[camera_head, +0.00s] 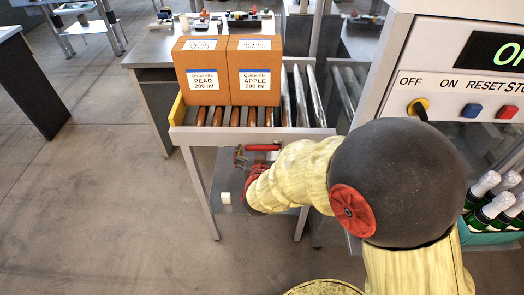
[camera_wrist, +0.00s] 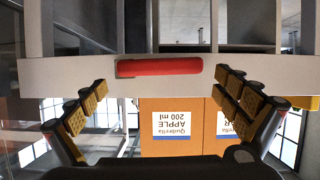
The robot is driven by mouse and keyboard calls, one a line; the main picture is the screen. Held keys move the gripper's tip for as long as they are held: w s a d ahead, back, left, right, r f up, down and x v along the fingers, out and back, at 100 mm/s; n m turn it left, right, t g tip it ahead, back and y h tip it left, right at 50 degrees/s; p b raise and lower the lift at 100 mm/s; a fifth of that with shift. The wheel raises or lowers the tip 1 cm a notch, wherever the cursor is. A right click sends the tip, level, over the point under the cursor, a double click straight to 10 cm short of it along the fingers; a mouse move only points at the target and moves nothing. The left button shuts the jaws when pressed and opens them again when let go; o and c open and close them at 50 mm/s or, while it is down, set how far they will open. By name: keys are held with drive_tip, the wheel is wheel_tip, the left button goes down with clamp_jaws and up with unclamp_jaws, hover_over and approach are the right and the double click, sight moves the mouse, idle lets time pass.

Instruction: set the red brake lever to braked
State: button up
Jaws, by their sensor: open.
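The red brake lever (camera_head: 262,147) lies level along the front beam of the roller conveyor (camera_head: 240,135), below the rollers. In the wrist view the red lever (camera_wrist: 160,67) runs crosswise on the pale beam (camera_wrist: 75,74). My gripper (camera_head: 241,158) is at the lever's left end in the head view, partly hidden by my wrist. In the wrist view my gripper (camera_wrist: 160,82) is open, one finger off each end of the lever, with nothing between the pads. I cannot tell whether a finger touches the lever.
Two orange cartons, pear (camera_head: 201,72) and apple (camera_head: 254,70), stand on the rollers above the lever. A control panel (camera_head: 455,75) with a knob and buttons is at the right. A crate of bottles (camera_head: 492,212) is below it.

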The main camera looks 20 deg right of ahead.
sight(263, 146)
drive_tip(key=shift+x, duration=1.05)
drive_tip(key=shift+c, duration=1.2)
drive_tip(key=c, duration=1.1)
drive_tip(key=shift+c, duration=0.3)
